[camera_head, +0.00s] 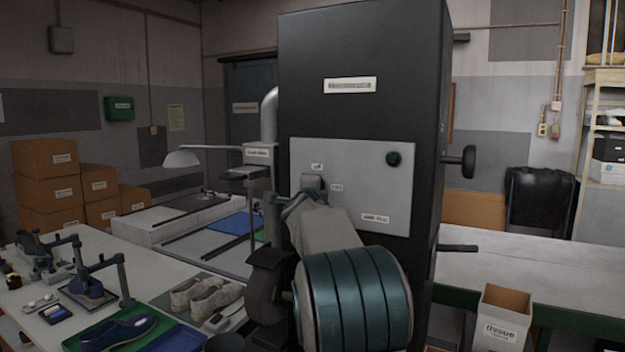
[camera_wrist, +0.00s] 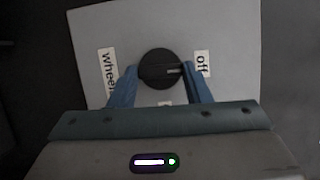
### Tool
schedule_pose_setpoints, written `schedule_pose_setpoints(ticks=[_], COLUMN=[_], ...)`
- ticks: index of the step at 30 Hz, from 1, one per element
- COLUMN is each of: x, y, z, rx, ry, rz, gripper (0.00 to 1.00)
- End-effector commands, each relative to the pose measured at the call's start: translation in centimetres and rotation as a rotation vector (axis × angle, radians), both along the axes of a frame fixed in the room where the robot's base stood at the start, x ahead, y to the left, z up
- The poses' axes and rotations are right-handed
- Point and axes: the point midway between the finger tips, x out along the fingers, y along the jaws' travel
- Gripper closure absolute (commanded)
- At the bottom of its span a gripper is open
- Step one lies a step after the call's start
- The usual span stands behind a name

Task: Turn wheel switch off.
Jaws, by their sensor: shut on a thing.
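The wheel switch (camera_wrist: 159,66) is a round black knob on a light grey panel (camera_wrist: 228,45) in the wrist view. Its pale pointer mark faces right, toward the "off" label (camera_wrist: 202,64). A label reading "wheel" (camera_wrist: 107,75) is to the knob's left. My gripper (camera_wrist: 161,74) has its blue fingers on both sides of the knob and is shut on it. In the head view, my gripper (camera_head: 304,198) is against the lower left of the machine's grey panel (camera_head: 350,165). My gripper and arm mostly hide the knob there.
A table with shoes (camera_head: 205,295) and tools is at left. A grey bench (camera_head: 540,270) and a tissue box (camera_head: 500,318) are at right.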

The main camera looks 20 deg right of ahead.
Motion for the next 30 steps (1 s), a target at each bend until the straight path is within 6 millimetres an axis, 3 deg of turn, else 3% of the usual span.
schedule_pose_setpoints(ticks=[20, 21, 23, 30], x=[0.02, 0.02, 0.02, 0.01], y=[0.01, 0.02, 0.01, 0.00], z=[0.00, 0.00, 0.00, 0.02], rx=[-0.040, -0.040, -0.040, -0.039], ry=[0.050, 0.050, 0.050, 0.049], rz=[0.000, 0.000, 0.000, 0.000], gripper=[0.79, 0.51, 0.35, 0.35])
